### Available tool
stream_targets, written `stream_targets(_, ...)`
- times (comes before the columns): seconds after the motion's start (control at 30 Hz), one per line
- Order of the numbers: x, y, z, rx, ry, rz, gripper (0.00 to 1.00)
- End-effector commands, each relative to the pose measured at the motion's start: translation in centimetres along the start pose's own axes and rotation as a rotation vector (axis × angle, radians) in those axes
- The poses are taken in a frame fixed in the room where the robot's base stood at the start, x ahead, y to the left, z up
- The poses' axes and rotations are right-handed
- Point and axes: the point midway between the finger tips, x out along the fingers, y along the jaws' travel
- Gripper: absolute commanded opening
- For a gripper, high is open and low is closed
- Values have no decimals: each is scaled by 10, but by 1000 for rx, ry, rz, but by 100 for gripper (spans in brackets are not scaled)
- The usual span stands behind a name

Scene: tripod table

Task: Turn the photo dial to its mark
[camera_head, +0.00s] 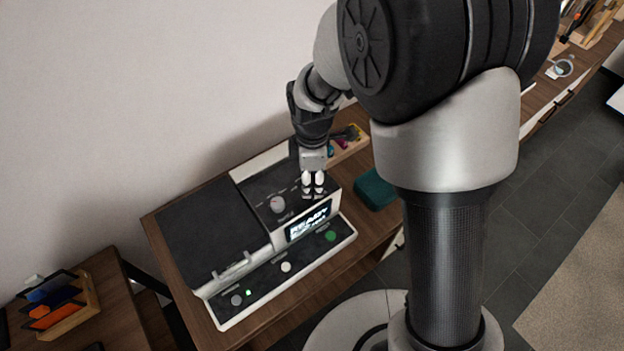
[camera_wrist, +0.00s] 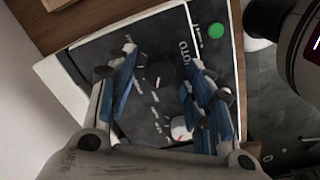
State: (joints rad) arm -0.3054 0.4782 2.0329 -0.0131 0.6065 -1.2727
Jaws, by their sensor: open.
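In the wrist view a dark round dial (camera_wrist: 160,73) with a short white pointer line sits on the black panel beside lettering that partly reads "OTO". White label marks run along the panel beside it; they are too blurred to read. My gripper (camera_wrist: 163,62) is open, its blue-padded fingers on either side of the dial with visible gaps. In the head view my gripper (camera_head: 313,191) points down over the right part of the machine's upper panel and hides the dial there. I cannot tell the fingertips' exact height over the panel.
The machine has a "READY" screen (camera_head: 308,221) and a green button (camera_head: 330,236). A teal box (camera_head: 375,189) lies to the right.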

Motion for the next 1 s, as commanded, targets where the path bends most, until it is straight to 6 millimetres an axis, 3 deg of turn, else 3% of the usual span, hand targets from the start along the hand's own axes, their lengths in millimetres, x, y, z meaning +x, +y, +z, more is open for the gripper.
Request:
stream_targets(0.37, 5, 0, 0, 0, 0, 2, 46)
stream_targets(1.0, 5, 0, 0, 0, 0, 1, 4)
